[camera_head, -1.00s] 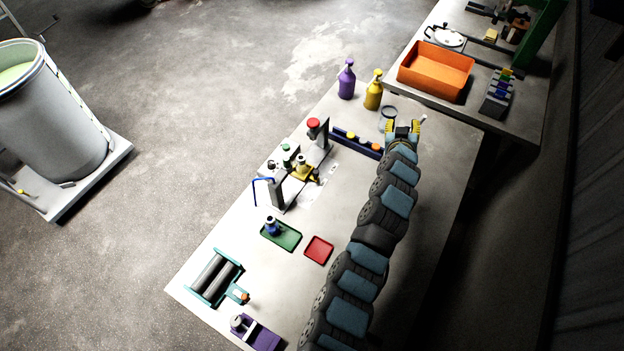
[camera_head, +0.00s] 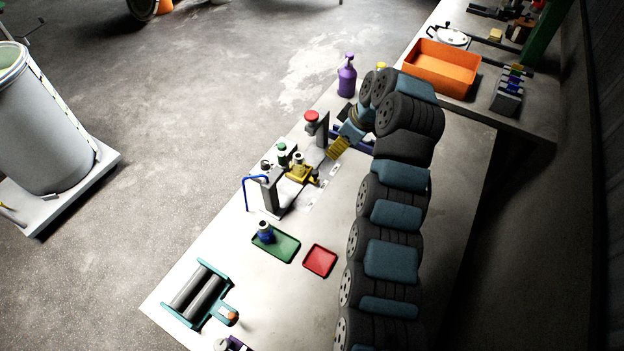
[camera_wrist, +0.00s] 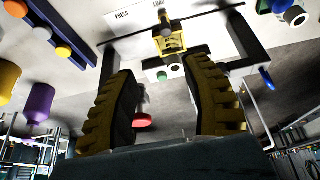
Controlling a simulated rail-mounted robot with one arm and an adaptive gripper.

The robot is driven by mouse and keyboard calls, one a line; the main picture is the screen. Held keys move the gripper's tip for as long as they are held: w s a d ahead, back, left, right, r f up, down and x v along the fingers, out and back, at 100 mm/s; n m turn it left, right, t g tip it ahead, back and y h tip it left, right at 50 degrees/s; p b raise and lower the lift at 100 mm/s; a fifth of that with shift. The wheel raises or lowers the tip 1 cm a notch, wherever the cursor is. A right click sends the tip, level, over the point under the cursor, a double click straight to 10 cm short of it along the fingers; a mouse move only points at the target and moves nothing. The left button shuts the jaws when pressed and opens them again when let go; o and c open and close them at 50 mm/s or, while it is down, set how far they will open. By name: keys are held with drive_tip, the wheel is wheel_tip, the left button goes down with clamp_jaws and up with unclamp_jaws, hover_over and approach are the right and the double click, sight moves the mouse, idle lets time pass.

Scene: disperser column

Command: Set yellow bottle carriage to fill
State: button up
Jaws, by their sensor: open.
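The yellow bottle carriage (camera_head: 300,174) sits on the disperser column's low frame, between its two uprights, with a small bottle (camera_head: 298,158) on it. In the head view, my gripper (camera_head: 338,148) is just right of the column, apart from the carriage. No FILL label is readable.
A blue rail with coloured balls (camera_wrist: 62,30) lies nearby. A green tray (camera_head: 282,247) with a blue bottle and a red tray (camera_head: 320,260) lie in front.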

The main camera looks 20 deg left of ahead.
sight(317, 172)
drive_tip(key=b+x, duration=0.1)
drive_tip(key=x, duration=0.4)
drive_tip(key=b+x, duration=0.1)
drive_tip(key=x, duration=0.5)
drive_tip(key=s+b+x, duration=0.1)
drive_tip(key=x, duration=0.5)
drive_tip(key=shift+s+f, duration=0.1)
drive_tip(key=shift+f, duration=0.1)
drive_tip(key=shift+c, duration=0.2)
clamp_jaws()
